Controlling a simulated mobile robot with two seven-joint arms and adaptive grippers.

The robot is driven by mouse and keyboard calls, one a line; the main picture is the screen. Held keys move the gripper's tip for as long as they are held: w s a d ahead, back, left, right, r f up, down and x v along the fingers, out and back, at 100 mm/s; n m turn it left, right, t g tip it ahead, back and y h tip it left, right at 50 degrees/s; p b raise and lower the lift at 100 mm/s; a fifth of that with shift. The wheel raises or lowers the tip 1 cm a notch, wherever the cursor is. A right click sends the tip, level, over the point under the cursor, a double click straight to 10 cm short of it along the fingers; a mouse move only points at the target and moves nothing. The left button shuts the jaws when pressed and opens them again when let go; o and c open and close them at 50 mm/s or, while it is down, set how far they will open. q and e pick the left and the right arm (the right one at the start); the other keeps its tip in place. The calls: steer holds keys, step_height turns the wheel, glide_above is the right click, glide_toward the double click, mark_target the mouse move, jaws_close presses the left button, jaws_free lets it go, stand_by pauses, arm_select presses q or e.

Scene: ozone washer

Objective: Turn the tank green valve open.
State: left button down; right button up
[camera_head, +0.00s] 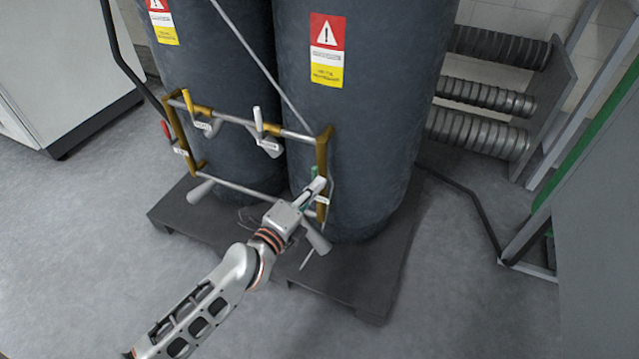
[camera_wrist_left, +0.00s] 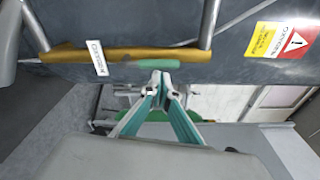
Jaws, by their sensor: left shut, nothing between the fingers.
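The green valve handle (camera_wrist_left: 157,64) is a short rounded bar beside the brass pipe in the left wrist view. In the head view, only a small green bit of it (camera_head: 314,173) shows by the right brass upright, mostly hidden by my gripper. My left gripper (camera_head: 314,190) reaches in from the lower left to the right brass upright. Its fingertips (camera_wrist_left: 165,79) are together with nothing between them, just short of the green handle. I cannot tell whether they touch it. My right gripper is not in view.
Two dark tanks (camera_head: 350,130) stand on a dark pallet (camera_head: 365,285). The brass and steel pipe frame (camera_head: 240,188) in front carries a yellow handle (camera_head: 188,100), a white handle (camera_head: 257,118) and a red handle (camera_head: 166,129). Ribbed pipes (camera_head: 485,95) are at right. The floor at left is clear.

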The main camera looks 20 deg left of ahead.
arm_select(q)
steer(key=s+a, duration=0.1)
steer(key=s, duration=0.9)
steer(key=shift+s+a+r, duration=0.15)
steer(key=shift+s+a, duration=0.15)
steer(key=shift+a, duration=0.1)
